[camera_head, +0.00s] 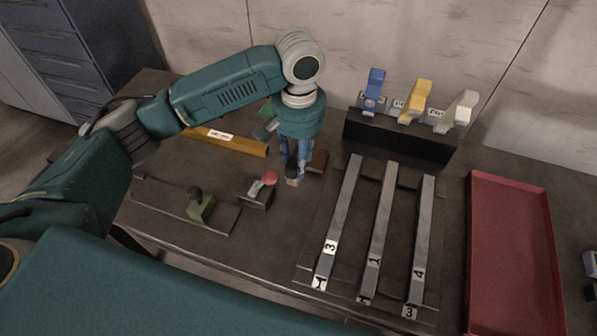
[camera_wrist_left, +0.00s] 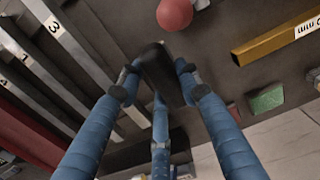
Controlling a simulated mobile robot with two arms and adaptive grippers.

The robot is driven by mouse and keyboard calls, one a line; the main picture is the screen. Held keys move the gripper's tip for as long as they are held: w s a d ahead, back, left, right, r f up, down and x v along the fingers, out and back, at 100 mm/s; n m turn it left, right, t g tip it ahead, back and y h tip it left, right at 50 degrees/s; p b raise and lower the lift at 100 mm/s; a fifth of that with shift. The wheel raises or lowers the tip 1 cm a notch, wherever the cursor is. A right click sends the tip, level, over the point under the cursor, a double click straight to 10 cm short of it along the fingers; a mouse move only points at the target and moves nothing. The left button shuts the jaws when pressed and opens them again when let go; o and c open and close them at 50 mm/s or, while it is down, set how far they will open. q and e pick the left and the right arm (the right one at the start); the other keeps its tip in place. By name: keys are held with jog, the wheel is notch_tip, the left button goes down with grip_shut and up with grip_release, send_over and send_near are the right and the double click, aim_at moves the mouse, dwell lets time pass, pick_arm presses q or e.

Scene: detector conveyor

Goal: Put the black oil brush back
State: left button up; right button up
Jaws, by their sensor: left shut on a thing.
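My left gripper (camera_head: 292,178) points down over the table, behind the small device with a red ball knob. In the left wrist view its blue fingers (camera_wrist_left: 155,85) are closed around a dark black piece (camera_wrist_left: 163,72), which I take to be the black oil brush. In the head view the fingers mostly hide this piece, with only a small dark and tan end showing below them. I cannot tell whether it touches the table. My right gripper is not in view.
The red-knobbed device (camera_head: 257,193) stands just in front-left of the gripper. A brass bar (camera_head: 235,143) lies to the left, a brown block (camera_head: 318,161) to the right. Numbered steel bars (camera_head: 376,230), a black stand (camera_head: 400,137) with coloured holders, and a red tray (camera_head: 512,255) are further right.

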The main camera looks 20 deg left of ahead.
pick_arm(q)
notch_tip(320, 180, down, 3)
jog(key=shift+r, duration=0.2)
notch_tip(320, 180, down, 3)
jog(key=shift+f+p, duration=0.2)
jog(key=shift+p, duration=0.1)
jog(key=shift+f, duration=0.15)
jog(key=o, duration=1)
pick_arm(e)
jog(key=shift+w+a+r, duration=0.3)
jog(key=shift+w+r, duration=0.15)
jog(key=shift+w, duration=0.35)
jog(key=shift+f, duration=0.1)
pick_arm(q)
notch_tip(320, 180, up, 12)
jog(key=shift+r+b, duration=0.1)
jog(key=shift+b, duration=0.85)
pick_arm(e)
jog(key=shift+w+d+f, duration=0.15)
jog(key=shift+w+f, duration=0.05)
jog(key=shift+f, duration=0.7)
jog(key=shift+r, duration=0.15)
